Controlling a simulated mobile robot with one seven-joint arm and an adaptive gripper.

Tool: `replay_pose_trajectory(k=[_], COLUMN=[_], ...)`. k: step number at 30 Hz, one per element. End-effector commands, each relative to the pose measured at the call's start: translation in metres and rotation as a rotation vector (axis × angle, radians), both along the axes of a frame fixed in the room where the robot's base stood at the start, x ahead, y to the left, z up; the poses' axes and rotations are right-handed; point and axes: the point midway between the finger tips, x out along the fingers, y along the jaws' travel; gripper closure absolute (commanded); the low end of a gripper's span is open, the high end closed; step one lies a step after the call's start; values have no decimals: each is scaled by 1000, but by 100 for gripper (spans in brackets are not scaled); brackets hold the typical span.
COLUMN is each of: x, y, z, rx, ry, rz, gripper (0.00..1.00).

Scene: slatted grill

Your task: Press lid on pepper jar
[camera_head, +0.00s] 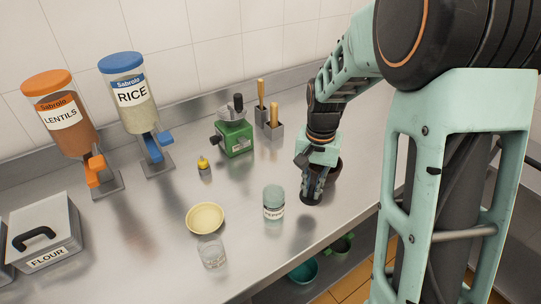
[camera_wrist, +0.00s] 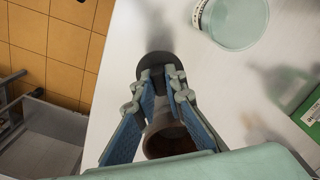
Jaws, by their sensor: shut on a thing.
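The pepper jar (camera_head: 273,203) stands upright on the steel counter, a pale green glass jar with a white label. No dark lid is on its top. In the wrist view the jar (camera_wrist: 238,20) is at the upper right, apart from my fingers. My gripper (camera_head: 312,192) points down, just right of the jar. It is shut on a dark round lid (camera_head: 311,201), which shows beyond the fingertips (camera_wrist: 162,82) in the wrist view as a dark disc (camera_wrist: 157,64). The fingers hide part of the lid. I cannot tell whether the lid touches the counter.
A yellow bowl (camera_head: 205,218) and a clear glass (camera_head: 211,252) stand left of the jar. A green grinder (camera_head: 234,137) is further back. The counter's front edge is near.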

Motion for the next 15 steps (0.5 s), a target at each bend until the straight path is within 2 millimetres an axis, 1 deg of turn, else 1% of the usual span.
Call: replay_pose_trajectory(k=[1, 10, 15], x=[2, 2, -2], y=[8, 46, 68], z=[11, 57, 85], rx=[1, 0, 0], ry=[-5, -5, -6], rz=[-62, -460, -694], gripper=[100, 100, 100])
